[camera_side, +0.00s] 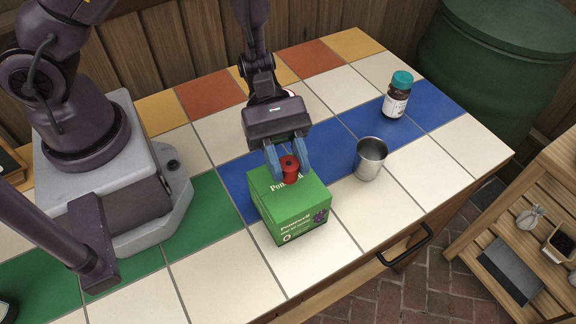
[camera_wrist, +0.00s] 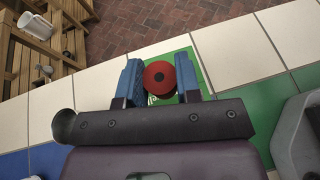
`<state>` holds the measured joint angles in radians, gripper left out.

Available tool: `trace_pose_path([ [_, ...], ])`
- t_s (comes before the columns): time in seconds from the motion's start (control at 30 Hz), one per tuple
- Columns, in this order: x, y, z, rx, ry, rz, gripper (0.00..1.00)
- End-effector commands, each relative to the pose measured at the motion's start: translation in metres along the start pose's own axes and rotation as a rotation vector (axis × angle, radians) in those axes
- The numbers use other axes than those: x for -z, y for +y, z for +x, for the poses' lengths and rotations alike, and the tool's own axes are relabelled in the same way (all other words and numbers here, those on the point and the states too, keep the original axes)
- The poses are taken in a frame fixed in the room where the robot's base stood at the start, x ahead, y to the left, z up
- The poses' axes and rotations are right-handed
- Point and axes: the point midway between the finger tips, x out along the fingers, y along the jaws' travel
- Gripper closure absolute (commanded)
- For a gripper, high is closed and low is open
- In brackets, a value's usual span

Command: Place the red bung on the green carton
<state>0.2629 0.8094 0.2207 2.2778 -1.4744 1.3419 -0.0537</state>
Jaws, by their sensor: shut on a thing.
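The red bung (camera_side: 289,168) is between the blue fingers of my gripper (camera_side: 287,170), which is shut on it. It is at the top face of the green carton (camera_side: 295,217); I cannot tell whether it touches the carton or is just above it. The carton stands upright on the tiled table. In the wrist view the red bung (camera_wrist: 159,77) shows from above between the two fingers (camera_wrist: 160,80), with a little of the green carton (camera_wrist: 187,54) behind it. Most of the carton is hidden there by the bung and gripper.
A metal cup (camera_side: 369,160) stands to the right of the carton. A brown jar with a teal lid (camera_side: 397,96) stands farther back right. The tiled table (camera_side: 440,155) has clear room at right. A wooden shelf (camera_side: 530,240) and green barrel (camera_side: 490,70) stand beyond it.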

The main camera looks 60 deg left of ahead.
Motion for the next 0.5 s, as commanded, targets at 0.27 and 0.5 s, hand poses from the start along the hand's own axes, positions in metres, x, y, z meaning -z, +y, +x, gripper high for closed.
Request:
trace_pose_path([
  [0.27, 0.017, 0.000, 0.007, 0.000, 0.000, 0.001, 0.91],
  [0.5, 0.018, 0.000, 0.007, 0.000, 0.000, 0.000, 0.91],
])
